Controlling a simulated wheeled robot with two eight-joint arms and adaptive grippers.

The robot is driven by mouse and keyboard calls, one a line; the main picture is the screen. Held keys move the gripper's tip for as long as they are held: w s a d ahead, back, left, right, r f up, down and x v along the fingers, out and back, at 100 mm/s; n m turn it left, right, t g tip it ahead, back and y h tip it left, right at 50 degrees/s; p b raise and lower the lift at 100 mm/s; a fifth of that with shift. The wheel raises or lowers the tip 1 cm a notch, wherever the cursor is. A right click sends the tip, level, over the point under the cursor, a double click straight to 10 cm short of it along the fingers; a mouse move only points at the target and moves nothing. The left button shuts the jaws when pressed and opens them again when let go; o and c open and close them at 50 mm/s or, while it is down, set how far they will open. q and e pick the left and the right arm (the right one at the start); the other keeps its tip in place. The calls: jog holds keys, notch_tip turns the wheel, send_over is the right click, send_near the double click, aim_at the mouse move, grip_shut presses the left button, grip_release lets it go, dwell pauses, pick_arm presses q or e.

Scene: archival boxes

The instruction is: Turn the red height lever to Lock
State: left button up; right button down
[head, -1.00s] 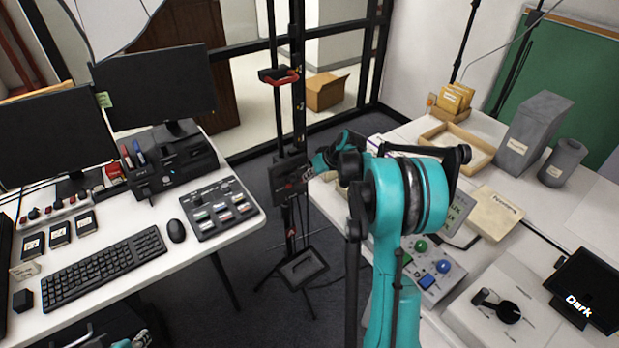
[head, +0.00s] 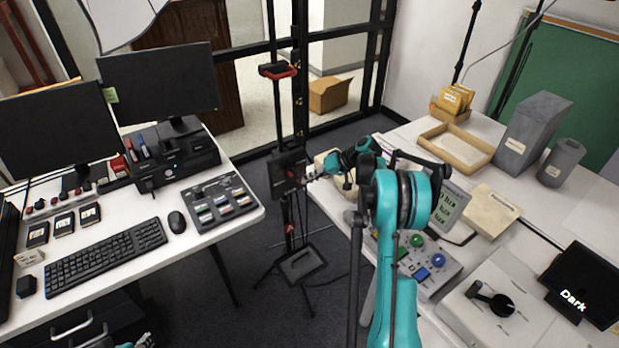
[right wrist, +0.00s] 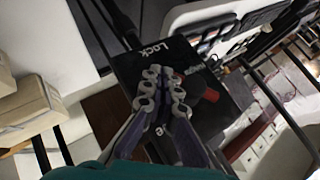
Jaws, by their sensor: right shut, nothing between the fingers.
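The black lever box (head: 281,183) is mounted on the upright stand in the head view. In the right wrist view the box (right wrist: 128,68) carries a white "Lock" label at its upper part. The red lever (right wrist: 209,95) shows just right of my fingers there; its exact setting is hard to read. My right gripper (head: 312,176) is shut and empty, in front of the box's right side. In the right wrist view its fingers (right wrist: 163,78) cover part of the box face and a second label. My left gripper (head: 142,343) shows only partly at the bottom edge.
A red and black clamp (head: 278,70) sits higher on the stand. A desk with a keyboard (head: 105,257) is at the left. A white table with a wooden tray (head: 482,157) and a button panel (head: 440,272) is at the right. Dark floor lies between them.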

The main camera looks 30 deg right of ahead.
jog(key=shift+a+f, duration=0.4)
jog(key=shift+f, duration=0.35)
jog(key=shift+r+p, duration=0.3)
jog(key=shift+r, duration=0.5)
jog(key=shift+d+r, duration=0.1)
